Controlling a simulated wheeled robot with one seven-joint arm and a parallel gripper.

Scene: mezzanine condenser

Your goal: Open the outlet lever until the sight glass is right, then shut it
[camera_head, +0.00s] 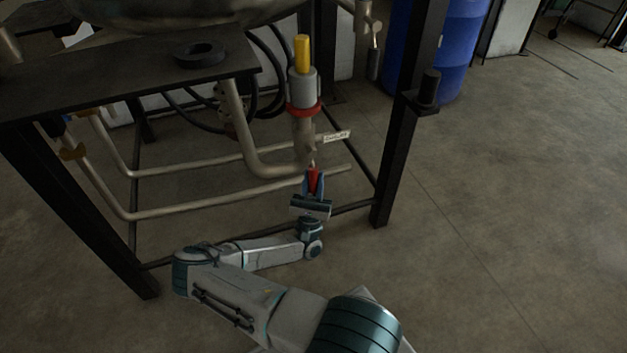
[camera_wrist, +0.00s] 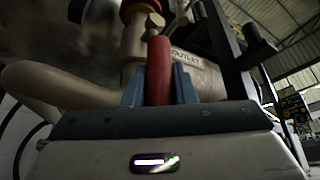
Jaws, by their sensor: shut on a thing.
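The outlet lever (camera_head: 313,176) has a red handle and sits low on the pipe under the sight glass. The sight glass (camera_head: 302,55) is an upright column with a yellow upper part, a grey collar and a red ring below. My gripper (camera_head: 314,184) is shut on the red lever from the front. In the wrist view the red handle (camera_wrist: 158,70) stands upright between the two blue fingers of my gripper (camera_wrist: 159,88). An outlet label (camera_head: 337,136) is on the pipe just right of the valve and also shows in the wrist view (camera_wrist: 190,57). No level inside the glass is readable.
A black steel frame leg (camera_head: 388,165) stands right of the lever. Metal pipes (camera_head: 190,205) run low to the left. A dark shelf (camera_head: 130,80) is above them. A blue barrel (camera_head: 455,50) is behind. Floor at right is clear.

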